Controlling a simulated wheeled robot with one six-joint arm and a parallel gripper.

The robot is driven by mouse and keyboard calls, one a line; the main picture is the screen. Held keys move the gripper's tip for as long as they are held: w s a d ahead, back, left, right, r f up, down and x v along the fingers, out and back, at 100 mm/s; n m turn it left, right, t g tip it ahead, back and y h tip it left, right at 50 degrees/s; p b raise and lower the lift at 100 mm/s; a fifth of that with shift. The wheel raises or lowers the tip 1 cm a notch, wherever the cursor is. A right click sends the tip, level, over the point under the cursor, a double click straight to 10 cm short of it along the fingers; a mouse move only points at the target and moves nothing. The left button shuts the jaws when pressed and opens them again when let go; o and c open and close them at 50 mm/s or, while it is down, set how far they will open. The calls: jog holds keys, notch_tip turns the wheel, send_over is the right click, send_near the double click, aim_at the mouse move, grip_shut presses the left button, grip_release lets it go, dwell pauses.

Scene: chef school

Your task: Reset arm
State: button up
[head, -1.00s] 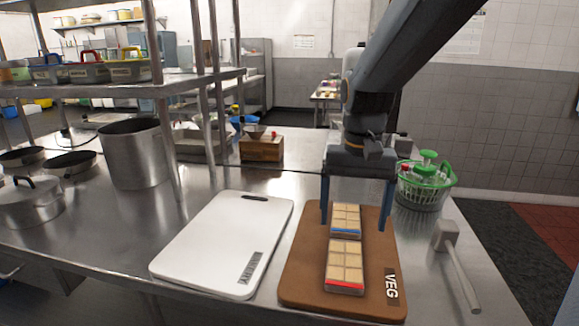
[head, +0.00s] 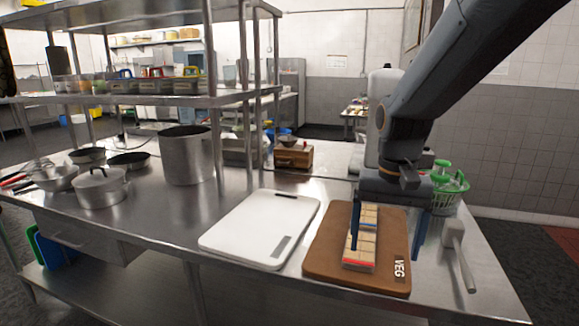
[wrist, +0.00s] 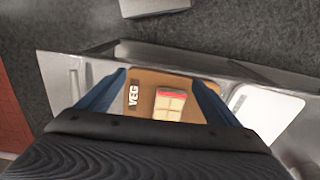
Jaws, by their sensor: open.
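My gripper (head: 386,254) is open and empty, pointing down above the brown cutting board marked VEG (head: 325,262). Its two blue fingers stand apart; the left one overlaps the blocks in the head view, and I cannot tell the exact height. In the wrist view the open fingers (wrist: 160,77) frame the board (wrist: 146,80). On the board lie two packs of beige blocks in a row, the nearer with a red band (head: 358,252), the farther with a blue band (head: 368,216). The red-banded pack shows between the fingers in the wrist view (wrist: 169,104).
A white cutting board (head: 255,235) lies left of the brown one. A large pot (head: 187,157) and a steel shelf (head: 150,99) are at the left.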

jog(key=s+f+n+t, duration=0.1)
jog(key=s+f+n, duration=0.2)
jog(key=s+f, duration=0.5)
notch_tip(320, 180, down, 3)
jog(key=shift+s+f, duration=0.15)
jog(key=shift+s, duration=0.2)
